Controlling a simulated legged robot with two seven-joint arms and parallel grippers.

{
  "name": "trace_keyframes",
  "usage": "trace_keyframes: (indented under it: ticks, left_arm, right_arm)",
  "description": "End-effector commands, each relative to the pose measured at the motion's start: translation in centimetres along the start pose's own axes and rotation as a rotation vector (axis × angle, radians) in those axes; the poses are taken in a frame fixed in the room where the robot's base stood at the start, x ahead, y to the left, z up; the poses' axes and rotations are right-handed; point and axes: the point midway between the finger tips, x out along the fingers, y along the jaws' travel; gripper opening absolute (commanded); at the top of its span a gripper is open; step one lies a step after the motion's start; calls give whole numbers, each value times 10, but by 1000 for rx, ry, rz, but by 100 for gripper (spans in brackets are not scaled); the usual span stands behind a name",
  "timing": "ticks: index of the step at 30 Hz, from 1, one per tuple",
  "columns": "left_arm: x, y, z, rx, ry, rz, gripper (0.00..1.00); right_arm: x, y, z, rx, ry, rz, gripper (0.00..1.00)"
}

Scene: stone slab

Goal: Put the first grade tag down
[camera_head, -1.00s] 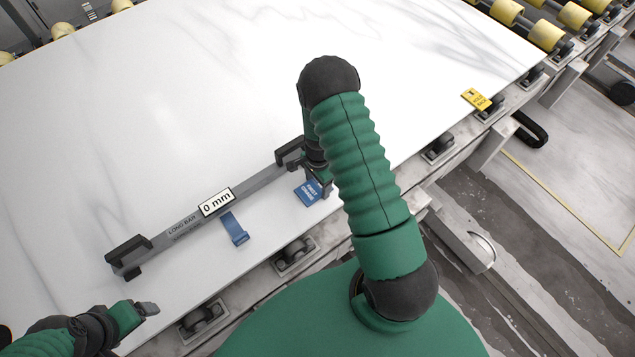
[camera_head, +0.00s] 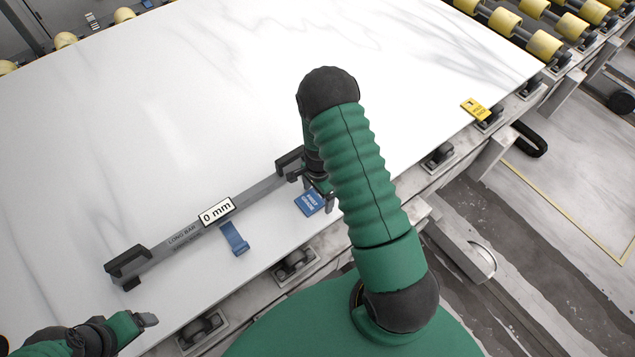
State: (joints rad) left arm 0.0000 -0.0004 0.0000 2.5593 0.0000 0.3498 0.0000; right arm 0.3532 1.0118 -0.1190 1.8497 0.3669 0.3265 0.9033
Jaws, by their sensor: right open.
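The blue first grade tag (camera_head: 309,203) lies on the white slab (camera_head: 150,110) near its front edge. My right gripper (camera_head: 328,203) is open just at the tag's right side, partly hidden behind my own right arm. I cannot tell whether a finger touches the tag. My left gripper (camera_head: 146,320) is at the lower left, over the slab's front edge, away from the tag; its jaw gap is not clear.
A grey long bar (camera_head: 182,236) with a "0 mm" label (camera_head: 216,212) lies on the slab left of the tag. A blue strip (camera_head: 235,239) lies in front of it. A yellow tag (camera_head: 475,109) is at the right edge. Rollers (camera_head: 294,266) run below the front edge.

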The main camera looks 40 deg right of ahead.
Motion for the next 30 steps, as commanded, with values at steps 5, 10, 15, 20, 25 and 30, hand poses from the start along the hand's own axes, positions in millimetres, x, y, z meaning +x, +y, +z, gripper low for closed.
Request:
trace_keyframes:
  ticks: [5, 10, 15, 20, 25, 30]
  left_arm:
    - [8, 0, 2, 0, -2, 0, 78]
    - [11, 0, 3, 0, -1, 0, 78]
    - [11, 0, 3, 0, -1, 0, 78]
    - [11, 0, 3, 0, -1, 0, 78]
    - [11, 0, 3, 0, -1, 0, 78]
    - [11, 0, 3, 0, -1, 0, 78]
  right_arm:
    - [-47, -4, -2, -1, 8, -18, 89]
    - [-91, -4, -2, -2, 11, -20, 89]
    - [-114, -4, -1, -9, 10, -20, 89]
    - [-152, 7, 52, -398, 20, -71, 89]
    - [-200, 56, 137, -1212, 113, -161, 89]
    - [-213, 88, 168, -1646, 202, -190, 89]
